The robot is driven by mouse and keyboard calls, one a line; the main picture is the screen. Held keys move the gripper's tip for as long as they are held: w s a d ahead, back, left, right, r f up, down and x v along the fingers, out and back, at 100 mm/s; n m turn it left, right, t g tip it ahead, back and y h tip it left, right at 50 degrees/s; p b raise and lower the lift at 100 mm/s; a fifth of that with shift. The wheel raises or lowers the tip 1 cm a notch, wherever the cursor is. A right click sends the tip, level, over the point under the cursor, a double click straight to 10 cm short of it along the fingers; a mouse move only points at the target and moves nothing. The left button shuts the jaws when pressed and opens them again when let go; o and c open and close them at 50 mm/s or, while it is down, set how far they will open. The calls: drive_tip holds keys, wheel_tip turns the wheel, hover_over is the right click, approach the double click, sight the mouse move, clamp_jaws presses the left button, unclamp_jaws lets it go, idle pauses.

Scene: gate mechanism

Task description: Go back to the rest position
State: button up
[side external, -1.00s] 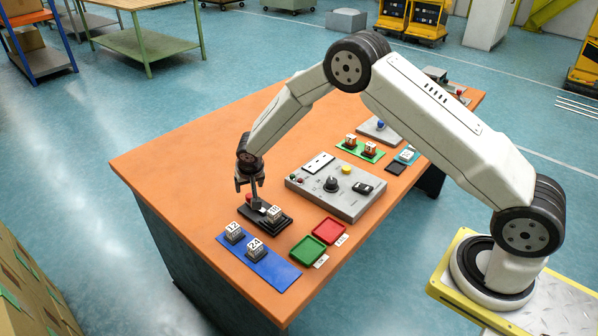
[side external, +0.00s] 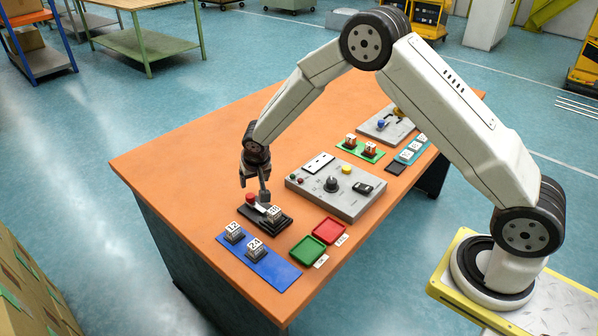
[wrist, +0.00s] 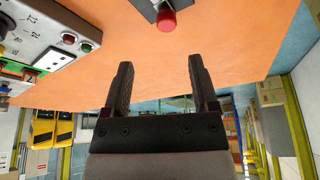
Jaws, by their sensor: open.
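My gripper (side external: 255,190) is above the orange table, just over the black base (side external: 280,223) that carries a red knob (side external: 250,198) and a block marked with a number (side external: 273,213). In the wrist view my gripper (wrist: 160,75) has its two dark fingers apart, with nothing between them. The red knob (wrist: 166,20) shows ahead of the fingertips at the top of that view, apart from them.
A grey control panel (side external: 320,205) with a dial stands right of my gripper. A blue mat (side external: 270,270) with two numbered blocks, a green tray (side external: 308,250) and a red tray (side external: 329,231) lie nearer. The table's left part (side external: 180,165) is bare.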

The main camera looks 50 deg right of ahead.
drive_tip(key=s+r+n+y, duration=0.1)
drive_tip(key=s+r, duration=0.4)
drive_tip(key=s, duration=0.8)
drive_tip(key=s+d+r+n+g, duration=0.1)
drive_tip(key=s+r+n, duration=0.2)
drive_tip(key=s, duration=1.1)
wheel_tip(320, 180, up, 2)
drive_tip(key=shift+s+r+n+y, duration=0.25)
drive_tip(key=shift+n+y, duration=0.15)
